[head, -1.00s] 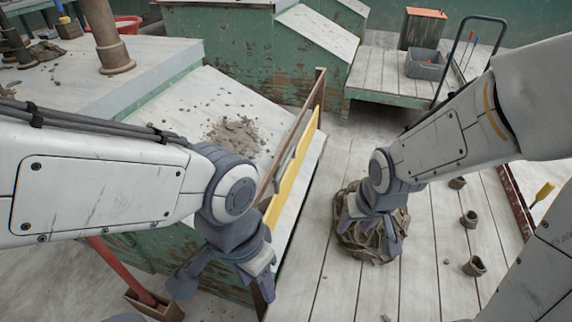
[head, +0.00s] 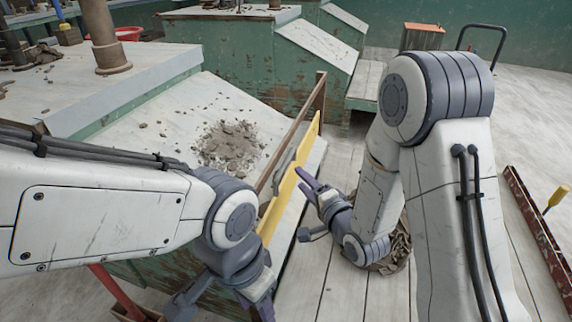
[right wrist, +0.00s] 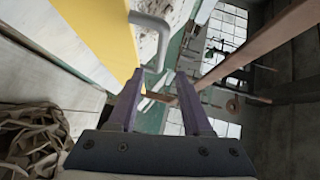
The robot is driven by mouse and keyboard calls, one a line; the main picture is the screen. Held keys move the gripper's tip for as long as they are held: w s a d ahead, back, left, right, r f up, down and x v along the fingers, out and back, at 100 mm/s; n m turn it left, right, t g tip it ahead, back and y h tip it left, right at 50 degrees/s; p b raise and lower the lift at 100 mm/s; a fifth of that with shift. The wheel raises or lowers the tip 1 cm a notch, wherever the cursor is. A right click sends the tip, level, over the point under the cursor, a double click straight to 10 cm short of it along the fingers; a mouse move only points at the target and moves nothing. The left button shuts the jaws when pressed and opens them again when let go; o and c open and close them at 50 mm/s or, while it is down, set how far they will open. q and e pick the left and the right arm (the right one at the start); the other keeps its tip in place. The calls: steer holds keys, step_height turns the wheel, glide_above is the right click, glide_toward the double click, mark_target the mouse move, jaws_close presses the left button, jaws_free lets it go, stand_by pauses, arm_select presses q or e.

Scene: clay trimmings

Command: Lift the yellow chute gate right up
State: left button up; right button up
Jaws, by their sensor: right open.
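The yellow chute gate (head: 289,183) is a long upright plate along the lower edge of the sloping chute. A grey bar handle (head: 284,172) sits on its chute side. In the right wrist view, the yellow gate (right wrist: 95,28) is at upper left and the bent handle (right wrist: 160,27) is ahead, just beyond my fingers. My right gripper (head: 302,181) is open and empty, close to the gate on its deck side; its fingers also show in the right wrist view (right wrist: 160,98). My left gripper (head: 262,296) is low at the near end of the gate, partly cut off by the frame.
Clay trimmings (head: 230,146) lie on the white chute slope (head: 185,115). A brown rail (head: 292,150) runs above the gate to a post. A clay-coloured heap of cloth or bag (head: 398,252) lies on the planks behind my right arm. A rusty edge beam (head: 540,235) is at right.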

mark_target(286, 162)
steer(key=b+x, duration=0.2)
steer(key=x, duration=0.8)
steer(key=shift+w, duration=0.15)
jaws_close()
stand_by(1.1)
